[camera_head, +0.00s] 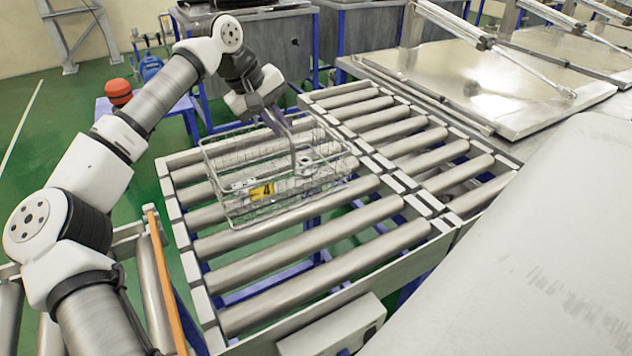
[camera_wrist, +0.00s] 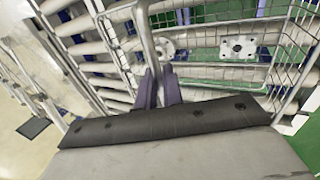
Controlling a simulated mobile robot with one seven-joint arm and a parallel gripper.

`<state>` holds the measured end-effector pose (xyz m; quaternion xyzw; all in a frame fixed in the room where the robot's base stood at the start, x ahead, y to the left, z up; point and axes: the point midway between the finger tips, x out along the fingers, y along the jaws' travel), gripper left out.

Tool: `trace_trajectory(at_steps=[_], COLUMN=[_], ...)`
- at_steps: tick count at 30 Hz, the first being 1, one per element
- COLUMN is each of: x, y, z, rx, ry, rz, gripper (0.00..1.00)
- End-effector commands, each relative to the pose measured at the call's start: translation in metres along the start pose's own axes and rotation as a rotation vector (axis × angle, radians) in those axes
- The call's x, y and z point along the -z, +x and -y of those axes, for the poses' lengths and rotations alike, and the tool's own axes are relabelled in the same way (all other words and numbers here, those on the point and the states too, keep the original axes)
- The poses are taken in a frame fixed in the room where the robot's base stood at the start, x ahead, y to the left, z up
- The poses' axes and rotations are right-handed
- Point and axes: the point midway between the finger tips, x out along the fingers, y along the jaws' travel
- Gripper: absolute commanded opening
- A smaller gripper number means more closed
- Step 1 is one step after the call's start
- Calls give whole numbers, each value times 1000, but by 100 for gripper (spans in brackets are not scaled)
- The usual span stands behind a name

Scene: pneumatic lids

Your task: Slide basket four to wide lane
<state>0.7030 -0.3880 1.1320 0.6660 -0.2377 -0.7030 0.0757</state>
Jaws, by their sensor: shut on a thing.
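A wire basket (camera_head: 270,175) with a yellow tag (camera_head: 261,191) marked 4 sits on the rollers of the near left lane (camera_head: 310,239). White metal parts lie inside it. My gripper (camera_head: 279,128) reaches down over the basket from the back and is shut on its upright handle. In the wrist view my gripper's purple fingers (camera_wrist: 160,90) close around the grey handle bar, and the basket's wire mesh (camera_wrist: 215,22) shows behind. A second roller lane (camera_head: 410,140) adjoins on the right, past a rail. No label shows which lane is the wide one.
Steel lids on pneumatic arms (camera_head: 495,85) stand at the back right. A pale grey surface (camera_head: 530,240) fills the right foreground. An orange strip (camera_head: 166,285) edges rollers at the left. The near rollers in front of the basket are clear.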

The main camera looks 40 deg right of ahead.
Motion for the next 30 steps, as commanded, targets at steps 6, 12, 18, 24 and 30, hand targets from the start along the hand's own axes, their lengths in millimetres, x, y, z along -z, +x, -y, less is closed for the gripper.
trace_trajectory(at_steps=[6,12,18,24,30], x=[9,21,34,46,59], y=[-4,-4,-3,-3,-1], z=[-2,-2,-2,-2,0], rx=[-2,-3,-2,-2,-1], ry=[-3,-2,-2,-1,-2], rz=[-1,0,0,0,-1], gripper=[0,0,0,0,0])
